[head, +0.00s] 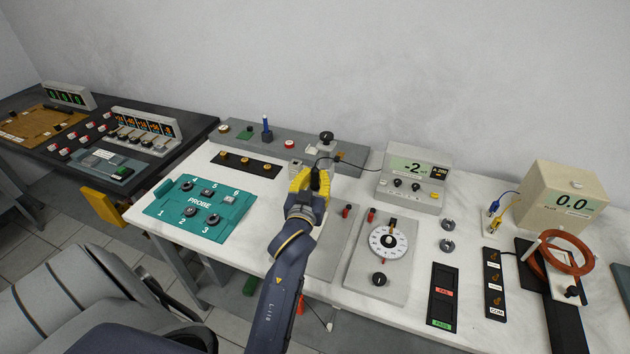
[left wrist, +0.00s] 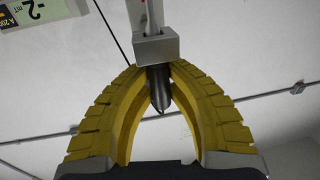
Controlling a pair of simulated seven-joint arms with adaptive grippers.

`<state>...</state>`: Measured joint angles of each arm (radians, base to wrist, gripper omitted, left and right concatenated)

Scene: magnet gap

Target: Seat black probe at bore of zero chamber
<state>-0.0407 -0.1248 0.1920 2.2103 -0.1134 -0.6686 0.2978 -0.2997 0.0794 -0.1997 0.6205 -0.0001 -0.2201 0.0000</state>
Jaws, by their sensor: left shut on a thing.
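My left gripper (head: 309,180) has yellow fingers and is over the bench in front of the grey rear panel. It is shut on the black probe (head: 315,179), whose thin cable runs right to the meter reading -2. In the left wrist view the probe (left wrist: 158,92) is between the fingertips (left wrist: 158,72), its tapered end towards the palm. A small grey metal block (left wrist: 157,48), likely the zero chamber, is right at the fingertips. Its bore is hidden, and I cannot tell whether the probe is inside it. My right gripper is in neither view.
The meter (head: 414,175) stands behind right. A teal PROBE mat (head: 168,214) with numbered slots lies left. A grey plate with a white dial (head: 388,241) is to the right. A blue post (head: 267,129) and several knobs stand on the rear panel (head: 223,138).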

